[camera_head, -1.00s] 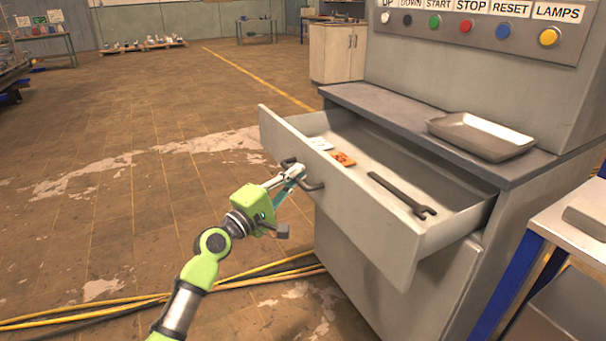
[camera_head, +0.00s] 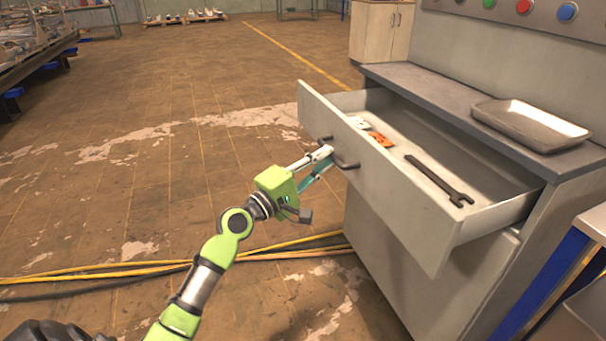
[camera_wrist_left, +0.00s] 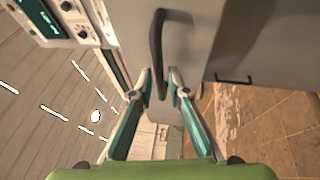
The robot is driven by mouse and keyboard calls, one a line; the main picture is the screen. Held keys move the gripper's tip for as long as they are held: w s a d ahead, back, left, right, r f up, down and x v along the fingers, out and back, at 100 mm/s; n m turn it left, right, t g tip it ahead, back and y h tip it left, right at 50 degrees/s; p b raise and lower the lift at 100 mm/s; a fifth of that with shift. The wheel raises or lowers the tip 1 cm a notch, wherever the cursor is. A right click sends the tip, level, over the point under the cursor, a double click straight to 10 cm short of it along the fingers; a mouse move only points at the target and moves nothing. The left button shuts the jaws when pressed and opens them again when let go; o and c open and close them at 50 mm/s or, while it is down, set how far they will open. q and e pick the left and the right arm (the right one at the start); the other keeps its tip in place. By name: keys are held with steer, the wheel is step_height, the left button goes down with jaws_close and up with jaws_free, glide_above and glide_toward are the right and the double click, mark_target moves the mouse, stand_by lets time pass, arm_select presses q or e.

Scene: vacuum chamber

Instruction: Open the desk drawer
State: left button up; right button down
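The grey desk drawer (camera_head: 400,195) is pulled well out of the cabinet in the head view. Its dark bar handle (camera_head: 347,164) is on the front panel. My left gripper (camera_head: 329,156) is at this handle. In the left wrist view the handle (camera_wrist_left: 157,40) reaches down between the two fingertips (camera_wrist_left: 160,76), with a small gap beside it, so the fingers look open around it. Inside the drawer lie a dark wrench (camera_head: 438,180), an orange item (camera_head: 380,139) and a whitish item (camera_head: 358,122). My right gripper is not in view.
The cabinet's worktop (camera_head: 420,88) carries a metal tray (camera_head: 530,124). A table with a blue leg (camera_head: 545,275) stands close at the right. Yellow cables (camera_head: 130,270) cross the floor below my left arm. The floor to the left is mostly clear.

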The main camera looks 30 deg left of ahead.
arm_select(q)
steer(key=v, duration=0.9)
